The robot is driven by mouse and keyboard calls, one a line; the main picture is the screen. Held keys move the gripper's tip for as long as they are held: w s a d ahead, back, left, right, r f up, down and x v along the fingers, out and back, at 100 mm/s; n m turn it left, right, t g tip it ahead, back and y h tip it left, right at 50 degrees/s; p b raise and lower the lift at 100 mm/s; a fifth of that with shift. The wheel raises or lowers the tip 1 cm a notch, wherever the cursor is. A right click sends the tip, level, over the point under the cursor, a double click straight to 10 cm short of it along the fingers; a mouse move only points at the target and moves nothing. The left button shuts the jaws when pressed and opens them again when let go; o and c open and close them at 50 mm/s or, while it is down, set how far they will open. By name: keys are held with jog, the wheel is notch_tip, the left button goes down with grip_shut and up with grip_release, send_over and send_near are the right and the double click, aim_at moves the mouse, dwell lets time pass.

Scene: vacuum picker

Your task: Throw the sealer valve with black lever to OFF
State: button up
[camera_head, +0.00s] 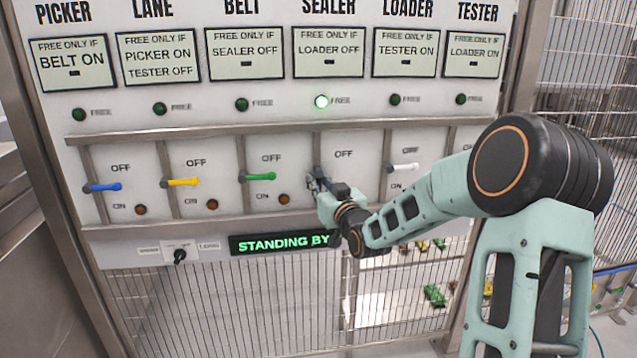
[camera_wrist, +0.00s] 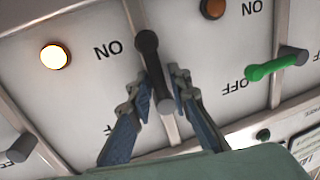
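The sealer's black lever (camera_wrist: 147,44) is in the middle of the wrist view, which shows the panel roughly upside down. The two fingers of my gripper (camera_wrist: 161,88) stand on either side of the lever, with its grey end between them. Whether they press on it is not clear. An amber lamp (camera_wrist: 55,57) is lit beside the ON label (camera_wrist: 107,47) of this bay. In the head view my gripper (camera_head: 317,182) is at the panel's sealer bay and hides most of the lever. The green FREE lamp (camera_head: 321,101) of the sealer is lit.
The green belt lever (camera_head: 259,177) is left of my gripper and the white loader lever (camera_head: 403,167) is right. Yellow (camera_head: 182,182) and blue (camera_head: 104,187) levers are farther left. A display (camera_head: 283,243) below reads STANDING BY. Metal rails divide the bays.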

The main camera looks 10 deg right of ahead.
jog(key=shift+c, duration=0.7)
grip_shut()
